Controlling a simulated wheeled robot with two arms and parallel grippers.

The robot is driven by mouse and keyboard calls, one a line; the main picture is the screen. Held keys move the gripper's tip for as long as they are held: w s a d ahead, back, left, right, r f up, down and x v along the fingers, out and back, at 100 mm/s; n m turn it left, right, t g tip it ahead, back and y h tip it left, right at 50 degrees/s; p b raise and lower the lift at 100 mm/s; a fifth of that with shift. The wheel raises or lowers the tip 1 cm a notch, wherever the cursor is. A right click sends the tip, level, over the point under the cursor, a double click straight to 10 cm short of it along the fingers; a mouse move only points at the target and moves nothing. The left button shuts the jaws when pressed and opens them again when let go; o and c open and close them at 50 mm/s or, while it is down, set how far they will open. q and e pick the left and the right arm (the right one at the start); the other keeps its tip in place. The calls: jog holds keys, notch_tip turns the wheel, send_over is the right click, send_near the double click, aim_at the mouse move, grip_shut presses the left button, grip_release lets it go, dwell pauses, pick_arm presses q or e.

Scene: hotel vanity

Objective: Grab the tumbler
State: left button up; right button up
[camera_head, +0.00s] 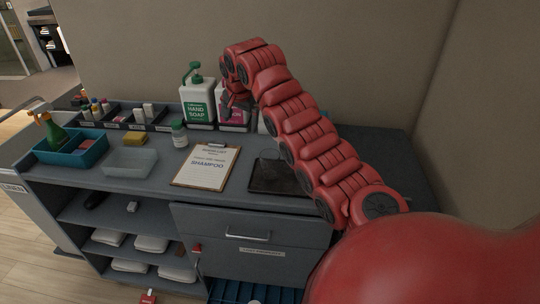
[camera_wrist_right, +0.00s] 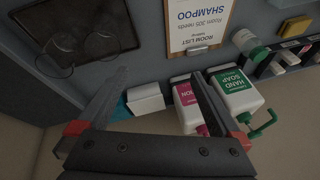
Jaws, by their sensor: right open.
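What look like clear glass tumblers stand on the black tray (camera_head: 265,187). They are faint, and my arm partly covers the tray in the head view. In the right wrist view the tray (camera_wrist_right: 35,18) is at the upper left, with round glass outlines, one glass (camera_wrist_right: 104,36) at its right side. My right gripper (camera_head: 232,102) is raised over the back of the counter, near the pump bottles. In the wrist view my right gripper (camera_wrist_right: 157,80) has its fingers spread with nothing held, apart from the tray. My left gripper is not in view.
A green-labelled hand soap bottle (camera_head: 197,104) and a pink-labelled bottle (camera_wrist_right: 187,105) stand along the back wall. A white box (camera_wrist_right: 145,99) is beside them. A clipboard (camera_head: 206,166) lies left of the tray. A small jar (camera_head: 180,135), clear bin (camera_head: 130,162) and teal caddy (camera_head: 72,148) stand further left.

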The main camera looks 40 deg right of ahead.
jog(key=s+d+m+g, duration=0.1)
jog(key=s+d+g, duration=0.15)
jog(key=s, duration=0.45)
jog(key=b, duration=1.4)
send_over(268, 155)
jog(key=s+a, duration=0.3)
jog(key=shift+g+h, duration=0.25)
jog(key=shift+h, duration=0.05)
notch_tip(268, 155, down, 11)
jog(key=shift+s+r, duration=0.15)
jog(key=shift+r, duration=0.05)
jog(key=shift+d+f+b, duration=0.2)
jog(key=shift+f+b, duration=0.4)
jog(key=shift+b, duration=0.05)
jog(key=shift+f+b, duration=0.5)
jog(key=shift+b, duration=0.05)
jog(key=x, duration=0.3)
jog(key=shift+w+d+f+p, duration=0.15)
jog(key=shift+w+d+p, duration=0.05)
jog(key=shift+w+p, duration=0.1)
jog(key=shift+a, duration=0.1)
jog(key=shift+c, duration=0.4)
jog(key=c, duration=1.3)
